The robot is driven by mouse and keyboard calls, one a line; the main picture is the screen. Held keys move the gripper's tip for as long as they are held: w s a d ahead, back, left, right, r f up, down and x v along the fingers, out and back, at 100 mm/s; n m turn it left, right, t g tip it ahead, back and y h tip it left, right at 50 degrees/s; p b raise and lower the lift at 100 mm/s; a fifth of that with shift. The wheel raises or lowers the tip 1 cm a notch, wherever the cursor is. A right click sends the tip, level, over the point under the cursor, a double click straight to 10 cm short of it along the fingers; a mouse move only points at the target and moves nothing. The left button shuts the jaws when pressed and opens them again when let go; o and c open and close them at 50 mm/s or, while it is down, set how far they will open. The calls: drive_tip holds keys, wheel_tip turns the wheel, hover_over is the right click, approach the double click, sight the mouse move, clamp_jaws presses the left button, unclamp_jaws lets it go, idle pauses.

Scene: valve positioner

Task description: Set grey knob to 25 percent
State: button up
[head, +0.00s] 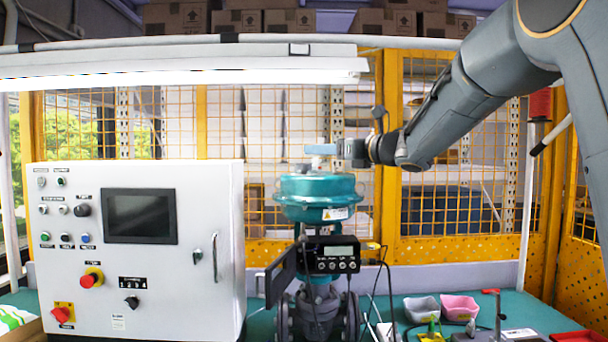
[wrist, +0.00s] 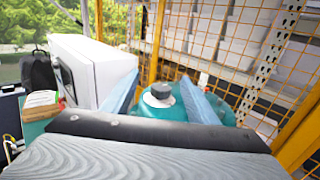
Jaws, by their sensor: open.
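A dark grey cap on a white base (wrist: 160,92) stands on top of the teal valve actuator (wrist: 165,112) in the wrist view. I cannot tell whether this cap is the grey knob. My gripper (wrist: 165,97) is open, its blue fingers on either side of the cap with gaps visible. In the head view my gripper (head: 322,150) reaches in from the right, just above the teal actuator (head: 318,188). Below it the black positioner (head: 330,254) carries a small display and a row of small buttons or knobs. No percent scale is readable.
A white control cabinet (head: 140,250) with a screen, switches and red buttons stands left of the valve. A grey bin (head: 421,309) and a pink bin (head: 459,307) sit on the green bench at right. Yellow mesh fencing (head: 440,240) closes the back.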

sight(309, 165)
drive_tip(key=f+b, duration=0.1)
drive_tip(key=w+f+b, duration=0.1)
drive_tip(key=f, duration=0.1)
drive_tip(key=f+b, duration=0.1)
drive_tip(key=shift+w+f+b, duration=0.15)
drive_tip(key=shift+w+b, duration=0.15)
drive_tip(key=shift+p+x, duration=1.5)
drive_tip(key=shift+x, duration=2.4)
drive_tip(key=shift+s, duration=0.1)
drive_tip(key=c, duration=1.1)
drive_tip(key=shift+o, duration=0.2)
